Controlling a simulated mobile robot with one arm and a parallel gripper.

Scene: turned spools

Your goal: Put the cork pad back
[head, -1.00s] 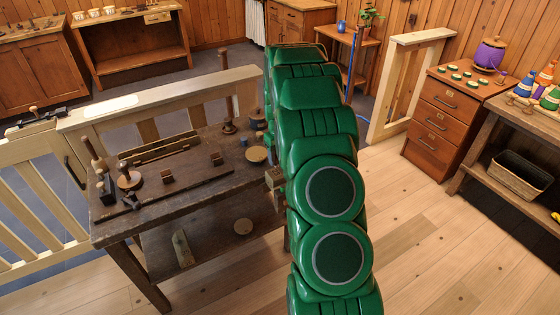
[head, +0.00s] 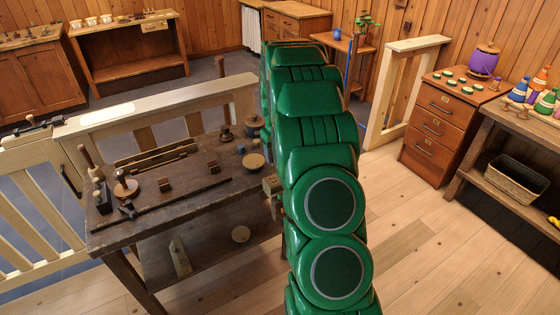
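A round tan disc (head: 253,161) lies flat on the dark workbench top (head: 215,185), near its right end and close to my green arm. My green arm runs down the middle of the head view and covers the area right of the bench. My gripper is not visible, so what it holds cannot be seen.
The bench top carries wooden-handled tools, small brown blocks and a dark spool (head: 252,126). A pale railing (head: 150,110) runs behind it. A drawer cabinet (head: 440,125) with green-topped discs and a side table with a basket (head: 515,178) stand right. Wooden floor between is clear.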

